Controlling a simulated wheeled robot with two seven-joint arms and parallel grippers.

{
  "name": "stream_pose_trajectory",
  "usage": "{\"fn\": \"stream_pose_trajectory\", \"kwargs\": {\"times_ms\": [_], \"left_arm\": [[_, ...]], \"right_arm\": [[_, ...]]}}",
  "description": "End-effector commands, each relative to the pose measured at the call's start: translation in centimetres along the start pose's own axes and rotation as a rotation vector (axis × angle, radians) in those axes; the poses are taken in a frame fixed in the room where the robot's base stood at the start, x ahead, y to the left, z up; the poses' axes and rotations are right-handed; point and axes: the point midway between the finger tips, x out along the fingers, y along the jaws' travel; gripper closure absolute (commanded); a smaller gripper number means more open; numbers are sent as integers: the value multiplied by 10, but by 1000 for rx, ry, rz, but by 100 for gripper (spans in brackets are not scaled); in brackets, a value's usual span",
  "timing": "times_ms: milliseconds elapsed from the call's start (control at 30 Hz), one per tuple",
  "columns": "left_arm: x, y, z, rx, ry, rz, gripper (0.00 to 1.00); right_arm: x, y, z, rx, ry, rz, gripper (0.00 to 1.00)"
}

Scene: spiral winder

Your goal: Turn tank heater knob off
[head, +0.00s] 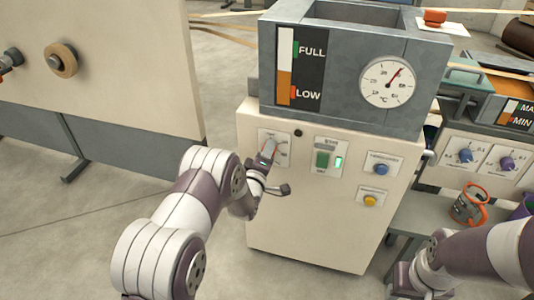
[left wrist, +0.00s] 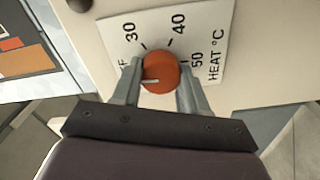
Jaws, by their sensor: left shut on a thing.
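The tank heater knob (left wrist: 160,72) is round and orange with a white pointer line. In the left wrist view it sits on a white dial plate (left wrist: 208,30) marked 30, 40, 50 and HEAT °C. A label ending in F is partly hidden by a finger. The pointer line points left, toward that label's side. My left gripper (left wrist: 158,85) is shut on the knob, one finger on each side. In the head view my left gripper (head: 266,155) reaches the plate (head: 284,143) and mostly hides the knob. My right gripper does not show.
The cream cabinet carries a grey tank with a FULL/LOW level gauge (head: 300,68) and a round thermometer (head: 387,83). A green-lit switch (head: 323,159), a blue button (head: 380,169) and a yellow button (head: 370,200) are right of the knob. My right arm is at lower right.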

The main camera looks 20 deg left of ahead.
Motion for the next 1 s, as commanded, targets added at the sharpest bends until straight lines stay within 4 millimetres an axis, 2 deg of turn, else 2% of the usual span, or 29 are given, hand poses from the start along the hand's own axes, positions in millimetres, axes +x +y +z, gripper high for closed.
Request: {"fn": "stream_pose_trajectory", "kwargs": {"times_ms": [300,767,800,833,867,1000], "left_arm": [[-1,-2,1,-81,-1,-4,87],[-1,-2,0,-91,-1,-4,87],[-1,-2,0,-91,-1,-4,44],[-1,-2,0,-91,-1,-4,34],[-1,-2,0,-91,-1,-4,31],[0,-1,0,-90,0,-2,31]], "right_arm": [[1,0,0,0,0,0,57],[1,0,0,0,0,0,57],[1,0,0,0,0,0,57],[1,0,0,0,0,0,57],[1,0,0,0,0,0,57],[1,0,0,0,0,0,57]]}}
